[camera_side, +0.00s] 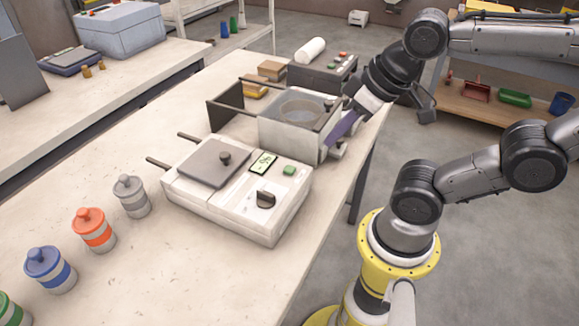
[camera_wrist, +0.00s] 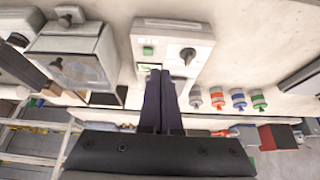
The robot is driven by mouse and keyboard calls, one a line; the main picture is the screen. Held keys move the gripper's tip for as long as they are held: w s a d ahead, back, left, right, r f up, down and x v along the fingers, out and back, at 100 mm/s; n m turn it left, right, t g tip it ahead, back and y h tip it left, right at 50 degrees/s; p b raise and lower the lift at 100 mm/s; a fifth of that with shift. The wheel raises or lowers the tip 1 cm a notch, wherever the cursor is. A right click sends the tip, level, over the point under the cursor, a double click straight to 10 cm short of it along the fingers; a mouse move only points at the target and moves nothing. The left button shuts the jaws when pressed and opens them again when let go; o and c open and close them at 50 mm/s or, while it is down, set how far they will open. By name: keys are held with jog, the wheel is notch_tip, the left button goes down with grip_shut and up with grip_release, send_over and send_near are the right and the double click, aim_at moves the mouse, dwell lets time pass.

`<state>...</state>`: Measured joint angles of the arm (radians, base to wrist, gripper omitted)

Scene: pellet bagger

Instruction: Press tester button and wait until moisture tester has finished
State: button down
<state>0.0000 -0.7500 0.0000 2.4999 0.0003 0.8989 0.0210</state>
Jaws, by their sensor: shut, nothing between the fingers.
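The moisture tester is a white box (camera_side: 245,212) with a grey lid, a dark knob (camera_side: 266,199), a small greenish display (camera_side: 263,162) and a green tester button (camera_side: 289,170). The display's reading is too small to make out for sure. The wrist view also shows the tester (camera_wrist: 172,28), its button (camera_wrist: 148,51) and its knob (camera_wrist: 187,57). My gripper (camera_side: 328,143) is shut and empty, its dark purple fingers together. It is up and to the right of the button in the side view, apart from it. In the wrist view my fingertips (camera_wrist: 160,73) hide part of the tester.
A box with a clear round-windowed top (camera_side: 295,113) stands close beside my gripper, behind the tester. A grey control box (camera_side: 325,72) is further back. Several lidded jars, among them a grey one (camera_side: 131,196) and an orange one (camera_side: 93,230), stand left of the tester.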

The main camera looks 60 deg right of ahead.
jog(key=w+a+m+t+y, duration=0.1)
jog(key=w+a+m+y, duration=0.25)
jog(key=m, duration=0.45)
jog(key=m+t+h, duration=0.2)
jog(key=m, duration=1.5)
send_over(295, 168)
notch_tip(295, 168, down, 2)
jog(key=shift+f, duration=0.2)
jog(key=shift+f+n+y, duration=0.1)
jog(key=shift+n+y, duration=0.15)
jog(key=shift+n, duration=0.05)
jog(key=shift+f, duration=4.25)
jog(key=shift+f, duration=0.3)
jog(key=shift+f, duration=0.15)
